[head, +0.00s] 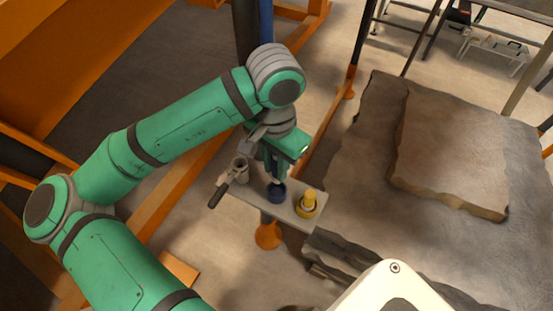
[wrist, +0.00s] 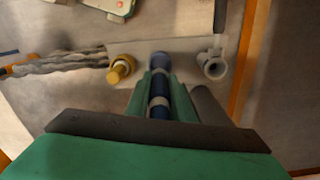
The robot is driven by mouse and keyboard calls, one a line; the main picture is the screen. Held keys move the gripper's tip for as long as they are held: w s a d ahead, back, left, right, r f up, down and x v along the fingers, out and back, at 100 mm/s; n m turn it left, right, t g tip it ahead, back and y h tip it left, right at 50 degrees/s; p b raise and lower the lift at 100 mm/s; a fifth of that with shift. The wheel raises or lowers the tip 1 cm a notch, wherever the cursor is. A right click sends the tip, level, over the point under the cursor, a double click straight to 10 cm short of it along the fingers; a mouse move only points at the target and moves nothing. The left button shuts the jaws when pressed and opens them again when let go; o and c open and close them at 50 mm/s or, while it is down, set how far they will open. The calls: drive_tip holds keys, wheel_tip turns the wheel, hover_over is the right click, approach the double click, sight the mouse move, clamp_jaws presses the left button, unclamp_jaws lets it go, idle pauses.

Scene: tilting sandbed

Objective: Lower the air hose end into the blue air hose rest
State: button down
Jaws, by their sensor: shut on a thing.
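My gripper (head: 272,166) points down over a small grey shelf. In the wrist view my gripper (wrist: 160,84) has its two green fingers closed on the air hose end (wrist: 159,101), a dark blue piece with a pale band. The blue air hose rest (head: 277,193) is a short dark blue cup on the shelf, directly below the fingertips. The rest also shows in the wrist view (wrist: 160,60), in line with the held piece. The hose end's lower tip is at or just above the rest's mouth; I cannot tell how far it is inside.
On the shelf (head: 241,192), a yellow holder with a yellow piece (head: 308,202) stands right of the rest. A grey fitting with a dark handle (head: 236,173) stands left. Both are close to my fingers. A large stone slab bed (head: 450,150) lies to the right.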

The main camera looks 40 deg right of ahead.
sight(275, 156)
drive_tip(key=shift+d+f, duration=0.1)
drive_tip(key=shift+f, duration=3.1)
drive_tip(key=c, duration=1.5)
unclamp_jaws()
drive_tip(key=shift+o, duration=0.2)
drive_tip(key=shift+r, duration=0.1)
wheel_tip(275, 156, up, 11)
drive_tip(key=shift+f, duration=0.2)
drive_tip(key=shift+w, duration=0.1)
